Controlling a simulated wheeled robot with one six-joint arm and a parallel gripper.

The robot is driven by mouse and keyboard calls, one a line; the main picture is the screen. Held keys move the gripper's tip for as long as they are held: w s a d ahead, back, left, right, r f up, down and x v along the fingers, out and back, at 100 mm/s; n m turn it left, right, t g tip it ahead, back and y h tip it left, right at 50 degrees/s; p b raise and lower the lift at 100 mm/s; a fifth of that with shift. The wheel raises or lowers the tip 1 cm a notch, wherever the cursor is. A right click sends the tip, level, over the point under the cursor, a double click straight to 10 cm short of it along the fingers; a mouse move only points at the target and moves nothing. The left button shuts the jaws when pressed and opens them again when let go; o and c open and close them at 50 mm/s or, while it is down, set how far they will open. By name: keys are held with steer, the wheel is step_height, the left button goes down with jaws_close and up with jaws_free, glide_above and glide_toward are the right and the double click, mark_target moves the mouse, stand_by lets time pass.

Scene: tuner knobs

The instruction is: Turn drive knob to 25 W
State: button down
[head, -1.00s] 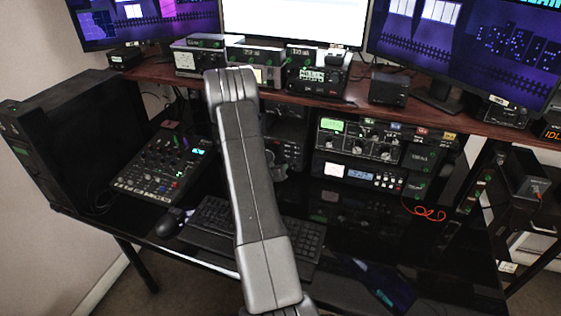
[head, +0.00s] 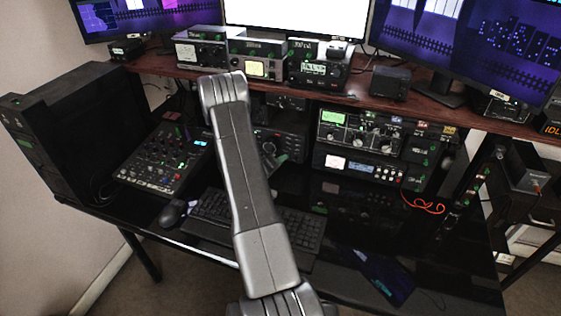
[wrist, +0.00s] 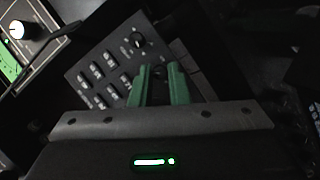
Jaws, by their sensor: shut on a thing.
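My gripper (wrist: 159,85) shows in the wrist view with its two green fingers against a dark control panel (wrist: 88,68). The fingers are shut on a small dark knob (wrist: 158,71), mostly hidden between their tips. Its label and pointer cannot be read, so its setting cannot be told. Another round black knob (wrist: 137,41) with a light mark sits just above the fingertips. In the head view my arm hides most of the gripper and part of the black radio (head: 284,143) behind it.
Several small grey knobs or buttons stand left of the fingers. A tuner unit (head: 360,133) stands right of my arm, a mixer (head: 160,165) left. A keyboard (head: 300,229) lies below my arm. A wooden shelf (head: 290,92) with more devices runs above.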

stand_by(0.4)
steer(key=c, duration=1.4)
jaws_free()
steer(key=b+v, duration=0.2)
steer(key=v, duration=1.1)
steer(key=shift+s+a+r, duration=0.15)
steer(key=shift+s+a, duration=0.1)
steer(key=shift+a, duration=0.05)
